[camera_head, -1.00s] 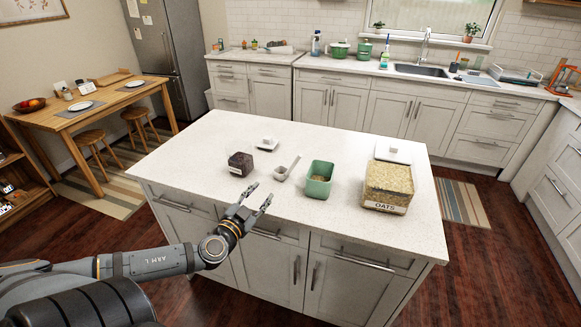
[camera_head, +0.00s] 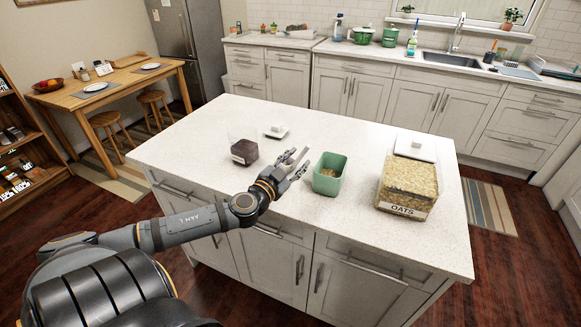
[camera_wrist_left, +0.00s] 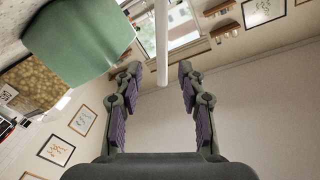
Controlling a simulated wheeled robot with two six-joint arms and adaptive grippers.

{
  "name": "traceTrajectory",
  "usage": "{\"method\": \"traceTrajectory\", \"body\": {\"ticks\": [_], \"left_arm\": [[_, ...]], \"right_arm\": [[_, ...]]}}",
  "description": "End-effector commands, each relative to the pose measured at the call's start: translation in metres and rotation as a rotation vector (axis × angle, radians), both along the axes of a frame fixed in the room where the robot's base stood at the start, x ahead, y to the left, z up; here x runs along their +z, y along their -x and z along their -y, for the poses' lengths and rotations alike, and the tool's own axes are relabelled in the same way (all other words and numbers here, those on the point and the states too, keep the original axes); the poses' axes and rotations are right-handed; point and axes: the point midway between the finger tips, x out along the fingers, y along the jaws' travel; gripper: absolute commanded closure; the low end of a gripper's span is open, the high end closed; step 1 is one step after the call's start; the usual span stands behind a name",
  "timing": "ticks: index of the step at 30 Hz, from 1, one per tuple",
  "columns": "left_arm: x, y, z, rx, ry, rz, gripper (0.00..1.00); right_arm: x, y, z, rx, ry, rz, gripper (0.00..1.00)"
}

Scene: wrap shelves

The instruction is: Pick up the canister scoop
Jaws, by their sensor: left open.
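The scoop is mostly hidden behind my left gripper (camera_head: 296,162) in the head view; its pale handle (camera_head: 303,155) shows by the fingertips. In the left wrist view a white rod, which looks like the scoop's handle (camera_wrist_left: 161,42), comes down from the top edge with its end between the two open fingers (camera_wrist_left: 160,72). There is a gap on each side of it. The scoop's bowl is not clearly visible. My right gripper is not in view.
A green canister (camera_head: 328,178) stands close right of my left gripper. The oats container (camera_head: 407,188) is farther right with a white lid (camera_head: 414,148) behind. A dark-filled container (camera_head: 243,150) and small white lid (camera_head: 277,132) stand left on the white island (camera_head: 200,140).

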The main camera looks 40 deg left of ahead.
Motion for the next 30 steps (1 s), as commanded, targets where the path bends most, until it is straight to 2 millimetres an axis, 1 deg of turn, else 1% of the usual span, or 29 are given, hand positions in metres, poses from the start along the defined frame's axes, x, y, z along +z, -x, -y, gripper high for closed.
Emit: {"method": "traceTrajectory", "body": {"ticks": [3,7,9,11,15,22,30], "left_arm": [[0.001,-0.013,-0.001,0.003,0.008,0.006,0.6],[0.007,-0.03,-0.002,0.003,0.01,0.008,0.6],[0.008,-0.038,-0.004,0.006,0.01,0.003,0.6],[0.008,-0.043,-0.004,0.005,0.01,0.002,0.6],[0.007,-0.049,-0.003,0.0,0.005,0.002,0.6],[0.006,-0.05,-0.003,0.0,0.001,0.0,0.6],[0.006,-0.05,-0.003,0.0,0.001,0.0,0.97]], "right_arm": [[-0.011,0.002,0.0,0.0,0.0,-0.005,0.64],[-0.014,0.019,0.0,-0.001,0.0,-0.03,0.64],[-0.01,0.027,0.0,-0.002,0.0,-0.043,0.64],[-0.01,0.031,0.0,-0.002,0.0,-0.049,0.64],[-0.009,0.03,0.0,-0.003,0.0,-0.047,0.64],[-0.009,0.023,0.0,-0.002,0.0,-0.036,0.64],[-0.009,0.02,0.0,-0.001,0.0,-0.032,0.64]]}}
